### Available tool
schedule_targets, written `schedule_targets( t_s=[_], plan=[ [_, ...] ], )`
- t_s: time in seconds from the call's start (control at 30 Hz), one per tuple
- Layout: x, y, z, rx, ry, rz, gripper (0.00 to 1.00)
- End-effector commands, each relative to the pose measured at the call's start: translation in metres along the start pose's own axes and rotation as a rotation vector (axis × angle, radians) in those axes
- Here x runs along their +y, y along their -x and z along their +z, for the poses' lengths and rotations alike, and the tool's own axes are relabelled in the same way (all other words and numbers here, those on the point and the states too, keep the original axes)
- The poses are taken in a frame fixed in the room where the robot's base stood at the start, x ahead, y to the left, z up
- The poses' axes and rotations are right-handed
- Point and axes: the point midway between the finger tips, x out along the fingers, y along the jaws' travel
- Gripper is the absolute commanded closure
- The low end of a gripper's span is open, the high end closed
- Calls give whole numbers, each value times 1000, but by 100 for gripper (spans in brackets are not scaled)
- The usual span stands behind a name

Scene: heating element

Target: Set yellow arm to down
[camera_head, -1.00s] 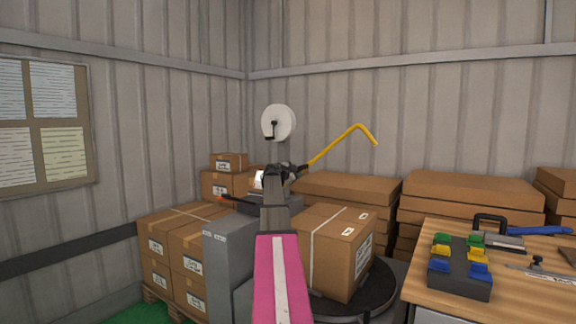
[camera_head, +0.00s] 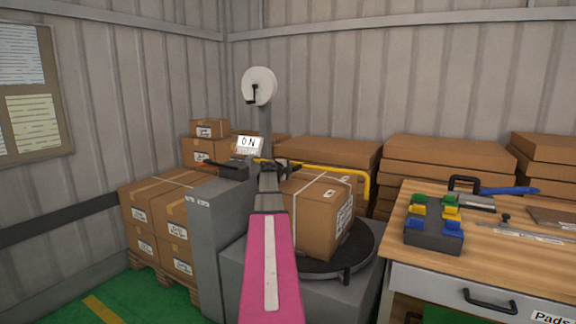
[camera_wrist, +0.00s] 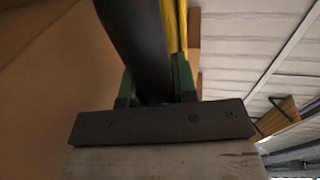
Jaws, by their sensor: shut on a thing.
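The yellow arm (camera_head: 345,169) is a thin bar. It runs nearly level to the right from beside my gripper, above the strapped box, and bends down at its right end. My gripper (camera_head: 276,166) is at the left part of the bar, seen from behind and partly hidden by my own arm. It is shut on the yellow arm; the exact contact is hard to see. In the wrist view the green fingers of my gripper (camera_wrist: 155,88) flank a thick dark bar, and a strip of the yellow arm (camera_wrist: 183,30) shows beside the right finger.
A strapped cardboard box (camera_head: 322,215) sits on a black turntable (camera_head: 362,250) under the arm. A workbench (camera_head: 485,255) with tools stands right. Stacked boxes (camera_head: 155,220) line the left.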

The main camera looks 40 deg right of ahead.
Motion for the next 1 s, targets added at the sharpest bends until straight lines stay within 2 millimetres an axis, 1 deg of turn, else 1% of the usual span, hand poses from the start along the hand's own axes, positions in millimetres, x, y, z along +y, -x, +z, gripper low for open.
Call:
schedule_targets(
  t_s=[0.1,0.47,0.5,0.57,0.6,0.87,1.0],
  plan=[
    [4,0,0,-2,-12,1,100],
    [4,0,0,-3,-15,1,100],
    [4,0,0,-3,-15,1,71],
    [4,0,0,-3,-15,1,51],
    [4,0,0,-3,-15,1,48],
    [4,0,0,-3,-15,0,48],
    [4,5,0,-3,-15,0,48]
  ],
)
